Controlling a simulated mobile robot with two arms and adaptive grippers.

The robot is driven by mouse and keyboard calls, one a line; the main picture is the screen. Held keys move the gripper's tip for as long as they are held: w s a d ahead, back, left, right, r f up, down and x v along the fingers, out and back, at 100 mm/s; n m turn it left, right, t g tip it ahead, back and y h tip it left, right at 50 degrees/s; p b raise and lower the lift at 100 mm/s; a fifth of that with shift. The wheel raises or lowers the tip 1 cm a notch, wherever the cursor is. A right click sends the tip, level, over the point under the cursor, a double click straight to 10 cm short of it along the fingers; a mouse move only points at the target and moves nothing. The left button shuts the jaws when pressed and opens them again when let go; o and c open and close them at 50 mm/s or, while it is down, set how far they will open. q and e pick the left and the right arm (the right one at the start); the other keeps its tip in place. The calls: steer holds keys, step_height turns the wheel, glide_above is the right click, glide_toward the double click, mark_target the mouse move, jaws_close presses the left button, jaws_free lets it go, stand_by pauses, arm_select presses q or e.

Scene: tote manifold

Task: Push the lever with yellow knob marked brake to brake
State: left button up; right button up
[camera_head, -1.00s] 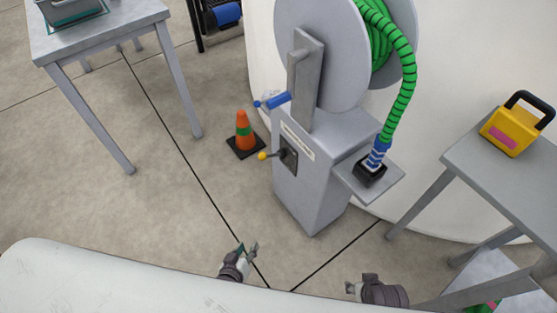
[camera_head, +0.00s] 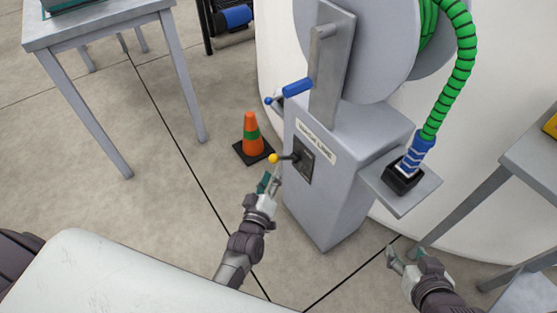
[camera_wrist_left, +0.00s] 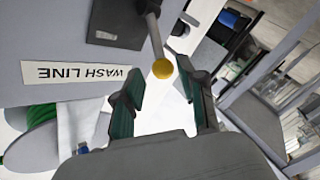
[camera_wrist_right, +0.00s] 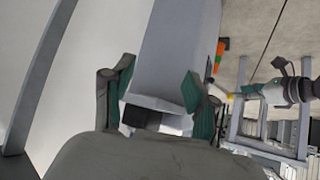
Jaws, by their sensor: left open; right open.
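The lever's yellow knob (camera_head: 273,158) sticks out to the left from a dark plate (camera_head: 304,159) on the front of the grey hose-reel cabinet (camera_head: 335,200). My left gripper (camera_head: 269,181) is open just below the knob in the head view. In the left wrist view the yellow knob (camera_wrist_left: 162,69) and its grey rod show between and beyond the open fingers (camera_wrist_left: 165,100); I see no clear contact. The brake marking is too small to read. My right gripper (camera_head: 403,252) is open and empty, low in front of the cabinet's right side.
A blue-handled crank (camera_head: 297,87) juts out above the lever. A green hose (camera_head: 455,75) ends at a black socket (camera_head: 403,177) on the side shelf. An orange cone (camera_head: 252,135) stands left of the cabinet. Grey tables stand at left (camera_head: 95,22) and right (camera_head: 535,155).

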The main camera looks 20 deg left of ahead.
mark_target(278, 157)
arm_select(q)
steer(key=w+b, duration=0.1)
steer(key=w, duration=0.5)
steer(key=shift+w+a+f, duration=0.1)
steer(key=shift+w, duration=0.45)
arm_select(e)
steer(key=w+a+r+t+y, duration=0.1)
steer(key=w+a+r+t, duration=0.1)
steer(key=w+r+t, duration=0.3)
steer(key=shift+a+r, duration=0.15)
steer(key=shift+r, duration=0.6)
steer(key=shift+w, duration=0.1)
arm_select(q)
jaws_close()
